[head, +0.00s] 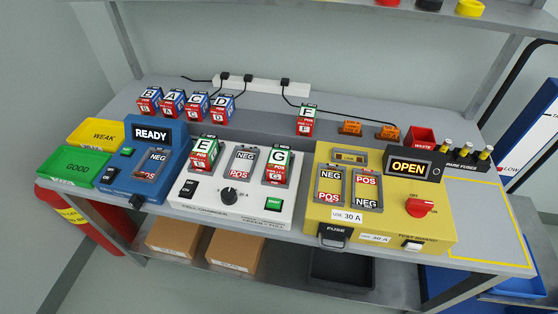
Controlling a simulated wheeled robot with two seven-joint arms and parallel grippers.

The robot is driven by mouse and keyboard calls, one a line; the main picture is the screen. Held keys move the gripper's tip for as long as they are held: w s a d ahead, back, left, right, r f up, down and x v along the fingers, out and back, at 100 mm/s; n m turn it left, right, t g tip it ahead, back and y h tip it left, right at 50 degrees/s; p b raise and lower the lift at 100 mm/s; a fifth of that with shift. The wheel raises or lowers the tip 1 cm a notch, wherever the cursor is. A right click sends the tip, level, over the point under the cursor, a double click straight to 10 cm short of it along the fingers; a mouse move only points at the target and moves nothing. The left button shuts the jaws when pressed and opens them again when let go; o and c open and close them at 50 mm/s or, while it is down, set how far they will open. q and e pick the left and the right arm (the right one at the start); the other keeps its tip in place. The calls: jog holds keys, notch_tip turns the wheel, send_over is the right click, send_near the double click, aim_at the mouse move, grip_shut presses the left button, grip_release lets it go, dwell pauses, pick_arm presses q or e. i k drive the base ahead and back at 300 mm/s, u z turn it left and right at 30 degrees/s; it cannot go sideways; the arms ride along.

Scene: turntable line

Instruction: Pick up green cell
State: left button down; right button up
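Three cells with green sides and red "POS" labels are in the head view. The green cell marked E (204,153) sits in the left bay of the white charger (237,203). The green cell marked G (277,165) sits in the right bay of that charger. The green cell marked F (305,119) stands on the table behind the yellow unit. Neither of my grippers is in view.
Several blue cells (173,101) stand at the back left. The charger's middle bay (241,162) is empty. The blue READY tester (154,157), green GOOD tray (76,166), yellow WEAK tray (101,134) and yellow OPEN unit (385,225) surround the charger. A shelf (400,18) hangs above.

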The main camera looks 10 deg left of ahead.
aim_at(278, 162)
jog(key=z, duration=2.85)
jog(key=k, duration=1.5)
jog(key=u, duration=2.6)
jog(key=i, duration=0.5)
jog(key=z, duration=0.05)
